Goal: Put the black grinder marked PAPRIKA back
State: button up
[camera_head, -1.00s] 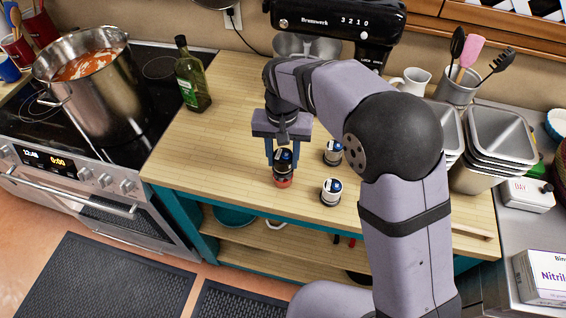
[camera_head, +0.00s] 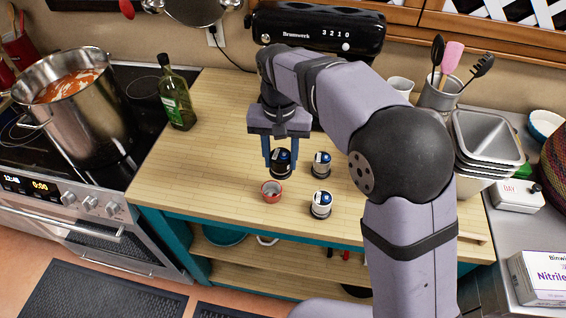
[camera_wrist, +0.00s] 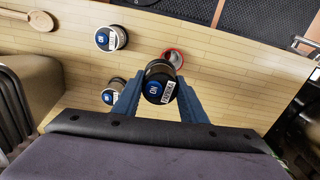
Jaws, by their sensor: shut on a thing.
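My gripper (camera_head: 280,158) is shut on a black grinder (camera_head: 281,164) with a blue-and-white top. In the wrist view the grinder (camera_wrist: 157,74) sits between the two blue-grey fingers (camera_wrist: 160,98); its white label is too small to read. Two similar grinders stand upright to the right, a rear one (camera_head: 321,165) and a front one (camera_head: 320,205).
An olive-green bottle (camera_head: 177,100) and a steel pot (camera_head: 75,100) on the stove are to the left. A black toaster (camera_head: 320,32) stands at the back. A utensil crock (camera_head: 439,95) and stacked metal pans (camera_head: 487,150) are to the right. The counter's left middle is clear.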

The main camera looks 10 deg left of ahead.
jog(key=w+f+m, duration=0.1)
jog(key=w+f, duration=0.3)
jog(key=w, duration=0.3)
jog(key=shift+w+r+n, duration=1)
jog(key=shift+w+r, duration=0.45)
jog(key=shift+r, duration=0.65)
jog(key=shift+a+f+p, duration=0.2)
jog(key=shift+f+p, duration=0.7)
jog(key=shift+f, duration=1.65)
jog(key=shift+a+f+p, duration=0.15)
jog(key=shift+f+p, duration=0.75)
jog(key=shift+f, duration=1.6)
jog(key=shift+f, duration=0.1)
jog(key=o, duration=1.4)
jog(key=shift+f, duration=0.1)
notch_tip(320, 180, up, 12)
jog(key=b, duration=0.2)
jog(key=shift+r, duration=0.2)
